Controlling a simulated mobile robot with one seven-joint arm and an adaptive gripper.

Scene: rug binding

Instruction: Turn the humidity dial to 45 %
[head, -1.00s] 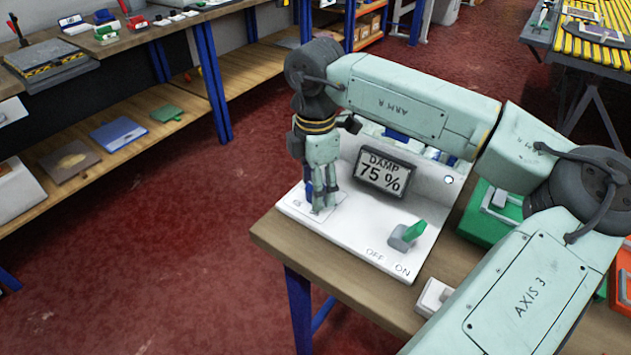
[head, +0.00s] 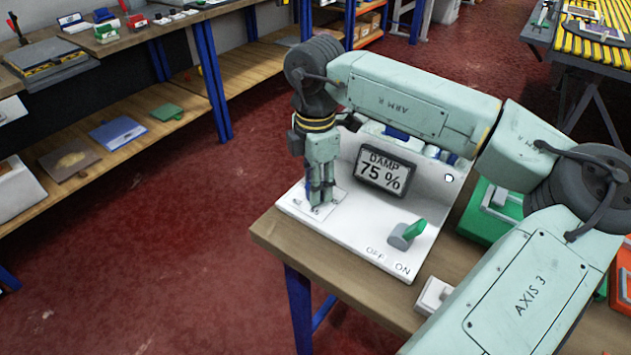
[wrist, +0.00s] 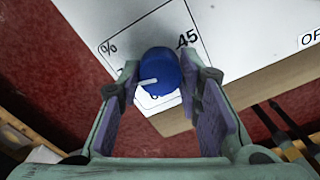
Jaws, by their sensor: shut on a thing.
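The humidity dial is a round blue knob (wrist: 160,72) with a white pointer line. It stands on a white plate bordered in black, with "%" and "45" printed on it; other marks are partly hidden. In the wrist view the pointer aims left and slightly down, away from the "45" at the upper right. My gripper (wrist: 158,88) has one finger on each side of the knob and is shut on it. In the head view my gripper (head: 321,203) points down over the panel's left end and hides the knob. The display (head: 383,172) reads "DAMP 75 %".
The white panel (head: 352,232) sits at the corner of a wooden table (head: 281,239). A green-handled switch (head: 408,233) stands by "OFF" and "ON" labels, to the right of my gripper. A green case (head: 492,208) lies further right. Red floor is clear to the left.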

